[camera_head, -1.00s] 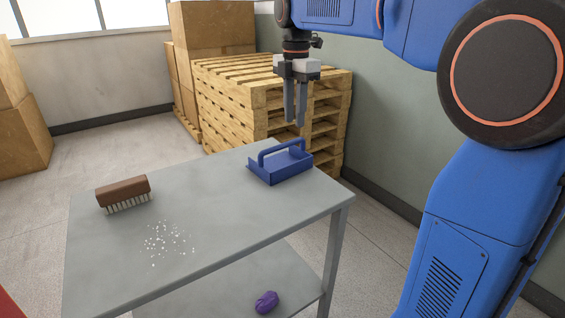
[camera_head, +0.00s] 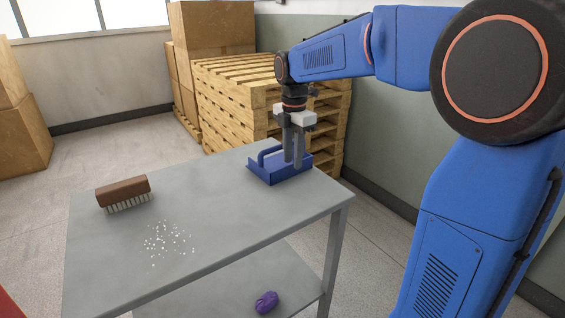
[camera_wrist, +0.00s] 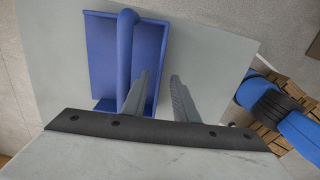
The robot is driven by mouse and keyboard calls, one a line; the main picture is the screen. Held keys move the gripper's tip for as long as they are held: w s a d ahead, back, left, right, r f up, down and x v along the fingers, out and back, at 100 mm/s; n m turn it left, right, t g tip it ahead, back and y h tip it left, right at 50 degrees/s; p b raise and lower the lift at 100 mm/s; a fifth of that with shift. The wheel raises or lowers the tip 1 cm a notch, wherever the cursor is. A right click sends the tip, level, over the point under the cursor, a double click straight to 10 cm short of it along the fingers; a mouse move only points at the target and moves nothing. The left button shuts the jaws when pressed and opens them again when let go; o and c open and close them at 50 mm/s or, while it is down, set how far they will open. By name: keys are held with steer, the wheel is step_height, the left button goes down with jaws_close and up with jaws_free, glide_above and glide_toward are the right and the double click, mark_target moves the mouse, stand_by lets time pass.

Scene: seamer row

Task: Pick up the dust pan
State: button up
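The blue dust pan (camera_head: 283,174) lies on the grey table's (camera_head: 215,212) far right part, with its raised bar handle (camera_head: 266,152) on top. In the wrist view the dust pan (camera_wrist: 100,55) is at upper left, its handle (camera_wrist: 126,50) running up the picture. My gripper (camera_head: 294,163) points down at the dust pan's right part. In the wrist view one finger overlaps the pan near the handle and the other is to the right of the pan. I cannot tell whether a finger touches it.
A brown brush (camera_head: 123,192) lies at the table's left, near scattered white bits (camera_head: 168,240). A purple lump (camera_head: 266,302) sits on the lower shelf. Stacked wooden pallets (camera_head: 235,100) and cardboard boxes (camera_head: 212,28) stand behind the table. The table's middle is clear.

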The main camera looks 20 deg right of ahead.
steer(key=shift+w+f, duration=0.1)
steer(key=shift+f, duration=1.45)
jaws_close()
